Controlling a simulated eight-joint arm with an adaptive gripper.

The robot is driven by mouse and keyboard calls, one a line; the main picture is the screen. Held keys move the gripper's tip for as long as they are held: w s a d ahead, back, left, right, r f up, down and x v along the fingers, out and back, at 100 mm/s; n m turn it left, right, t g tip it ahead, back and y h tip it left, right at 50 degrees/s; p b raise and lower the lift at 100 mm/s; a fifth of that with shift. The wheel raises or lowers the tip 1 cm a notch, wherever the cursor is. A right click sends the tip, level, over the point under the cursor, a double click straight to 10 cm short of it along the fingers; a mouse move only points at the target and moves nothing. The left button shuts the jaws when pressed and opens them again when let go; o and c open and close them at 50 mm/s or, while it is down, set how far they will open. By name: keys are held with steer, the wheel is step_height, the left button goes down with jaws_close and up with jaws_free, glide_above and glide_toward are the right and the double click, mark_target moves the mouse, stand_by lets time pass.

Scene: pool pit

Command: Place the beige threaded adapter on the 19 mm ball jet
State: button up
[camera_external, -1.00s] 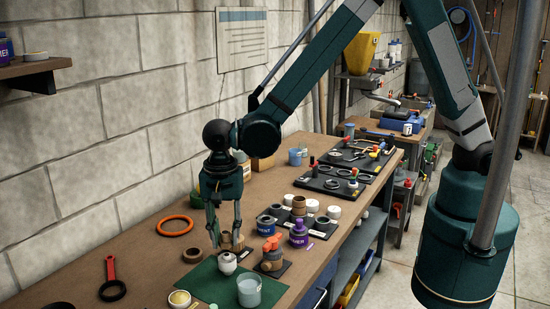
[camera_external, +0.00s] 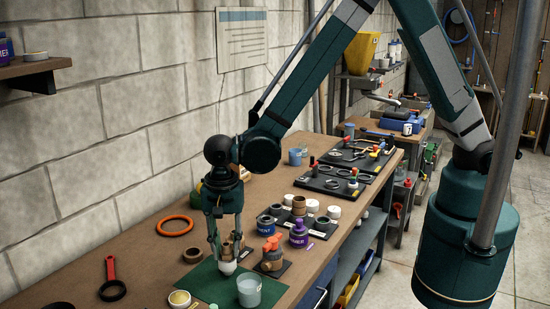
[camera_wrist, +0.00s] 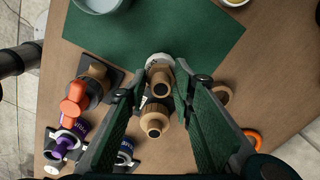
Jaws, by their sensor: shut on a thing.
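The beige threaded adapter (camera_wrist: 160,82) is between the fingertips of my gripper (camera_wrist: 162,87) in the wrist view, its open end facing the camera. My gripper (camera_external: 226,243) is shut on it, upright, directly over the white ball jet (camera_external: 228,267) on the green mat (camera_external: 205,284). The rim of the jet (camera_wrist: 157,58) shows just beyond the adapter. The adapter appears to touch or nearly touch the jet; the contact itself is hidden. A second tan fitting (camera_wrist: 154,121) stands close beside the held one.
A tan fitting with an orange top (camera_external: 271,254) stands to the right of my gripper, and a clear cup (camera_external: 249,290) in front. A purple bottle (camera_external: 299,234) is farther right. An orange ring (camera_external: 175,226) and brown ring (camera_external: 193,255) lie left.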

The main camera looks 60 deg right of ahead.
mark_target(227, 243)
steer(key=shift+f, duration=0.15)
steer(key=o, duration=0.9)
steer(key=shift+r, duration=0.2)
step_height(227, 243, up, 12)
stand_by(0.5)
stand_by(0.6)
